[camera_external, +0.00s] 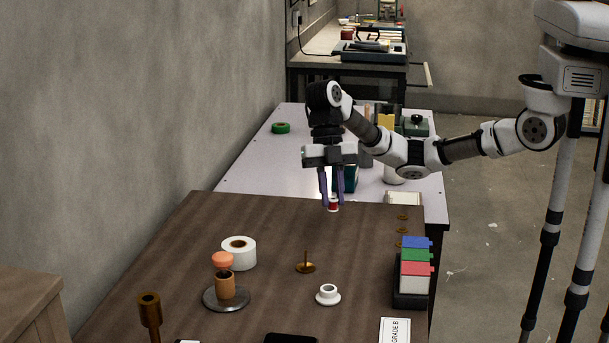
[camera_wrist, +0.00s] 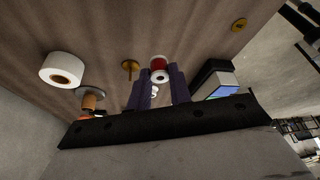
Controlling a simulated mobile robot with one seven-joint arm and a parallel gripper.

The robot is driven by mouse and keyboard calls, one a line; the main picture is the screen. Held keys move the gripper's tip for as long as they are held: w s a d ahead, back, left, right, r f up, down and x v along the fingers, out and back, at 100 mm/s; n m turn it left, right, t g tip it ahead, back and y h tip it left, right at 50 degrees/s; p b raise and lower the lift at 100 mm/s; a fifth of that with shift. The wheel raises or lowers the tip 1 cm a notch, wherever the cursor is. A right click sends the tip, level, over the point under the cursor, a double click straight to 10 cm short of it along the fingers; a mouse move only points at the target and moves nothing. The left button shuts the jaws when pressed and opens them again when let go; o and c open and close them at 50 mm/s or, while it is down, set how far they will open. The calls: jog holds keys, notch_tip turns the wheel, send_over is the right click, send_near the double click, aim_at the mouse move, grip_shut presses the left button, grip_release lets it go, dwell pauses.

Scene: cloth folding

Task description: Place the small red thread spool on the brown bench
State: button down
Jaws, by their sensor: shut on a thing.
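The small red thread spool (camera_external: 333,205), with white ends, is between the fingertips of my gripper (camera_external: 333,202). My gripper points down and is shut on it. The spool shows at the far edge of the brown bench (camera_external: 330,230); I cannot tell whether it touches the top. In the wrist view the red spool (camera_wrist: 158,62) shows between the purple fingers of my gripper (camera_wrist: 158,76), with the brown bench (camera_wrist: 110,30) behind it.
On the bench are a brass pin stand (camera_external: 305,266), a small white flanged piece (camera_external: 328,294), a white tape roll (camera_external: 239,252), an orange-topped stand (camera_external: 224,285) and a box of coloured cards (camera_external: 415,268). The far middle of the bench is clear. A pale table (camera_external: 260,160) lies beyond.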

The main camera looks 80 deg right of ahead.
aim_at(333, 246)
notch_tip(333, 246, down, 8)
jog(key=shift+f, duration=0.15)
dwell(0.3)
jog(key=shift+f, duration=0.2)
jog(key=c, duration=1.3)
grip_release()
jog(key=shift+r, duration=0.2)
jog(key=v, duration=1.2)
jog(key=shift+b, duration=0.4)
